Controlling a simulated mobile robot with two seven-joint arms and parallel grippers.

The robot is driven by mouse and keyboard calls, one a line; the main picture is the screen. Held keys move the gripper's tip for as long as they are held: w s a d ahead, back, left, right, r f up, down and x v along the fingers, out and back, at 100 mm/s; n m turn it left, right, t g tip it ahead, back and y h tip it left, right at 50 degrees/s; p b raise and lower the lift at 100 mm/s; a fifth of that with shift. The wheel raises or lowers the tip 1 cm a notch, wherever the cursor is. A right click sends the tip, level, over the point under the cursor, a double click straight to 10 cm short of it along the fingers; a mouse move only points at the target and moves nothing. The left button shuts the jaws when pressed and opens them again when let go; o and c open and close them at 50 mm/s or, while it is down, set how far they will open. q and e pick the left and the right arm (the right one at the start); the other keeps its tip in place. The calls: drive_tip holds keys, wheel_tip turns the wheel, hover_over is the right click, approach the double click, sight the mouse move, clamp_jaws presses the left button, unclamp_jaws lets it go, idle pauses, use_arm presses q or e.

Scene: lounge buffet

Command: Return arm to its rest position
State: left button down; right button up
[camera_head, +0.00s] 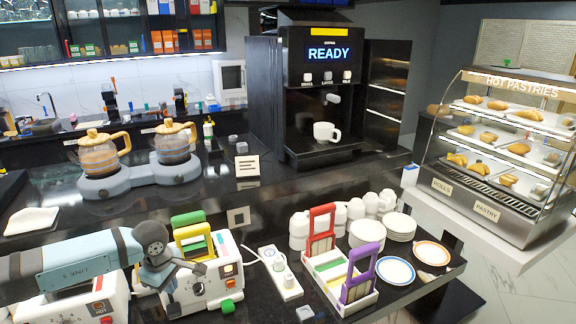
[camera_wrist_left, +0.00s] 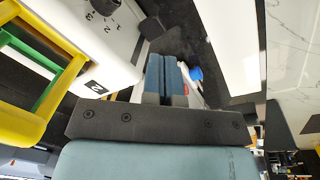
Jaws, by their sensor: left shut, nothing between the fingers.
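My left arm (camera_head: 85,255) comes in from the left, over the front of the black counter. Its wrist is beside the white toaster (camera_head: 203,288), which has a green and a yellow handle on top. In the left wrist view my left gripper (camera_wrist_left: 166,76) shows two blue fingers together with nothing between them. The white toaster body (camera_wrist_left: 112,45) and the yellow frame (camera_wrist_left: 42,95) lie just left of the fingers there. In the head view the fingertips are hard to make out. My right gripper is not in view.
Another toaster (camera_head: 70,306) stands under my left arm. A power strip (camera_head: 281,272), a rack with red (camera_head: 319,224) and purple (camera_head: 361,268) handles, cups and plates are to the right. Coffee pots (camera_head: 98,157), a coffee machine (camera_head: 327,80) and a pastry case (camera_head: 500,140) stand behind.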

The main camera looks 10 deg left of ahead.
use_arm(q)
drive_tip(key=s+d+f+n+g+h, duration=0.15)
drive_tip(key=s+d+h, duration=0.35)
drive_tip(key=d, duration=0.6)
drive_tip(key=s+d+f+n+g+h, duration=0.1)
drive_tip(key=s+d+f+n+h, duration=0.25)
drive_tip(key=d, duration=0.65)
drive_tip(key=s+d+r+n+t+h+p, duration=0.2)
drive_tip(key=s+d+r+n+t+h, duration=0.3)
drive_tip(key=d+r+n+t+h, duration=0.65)
drive_tip(key=s+a+f+m+y, duration=0.4)
drive_tip(key=f+m, duration=0.3)
drive_tip(key=m, duration=0.4)
drive_tip(key=s+a+f+m+y+p, duration=0.1)
drive_tip(key=s+a+f+m+y, duration=0.4)
drive_tip(key=m, duration=0.7)
drive_tip(key=s+a+f+m+y, duration=0.4)
drive_tip(key=a+f+m+y, duration=0.3)
drive_tip(key=m, duration=0.5)
wheel_tip(320, 180, down, 2)
drive_tip(key=shift+s+a+f+y, duration=0.1)
drive_tip(key=shift+s+a+y, duration=0.3)
drive_tip(key=shift+t, duration=0.3)
idle(0.4)
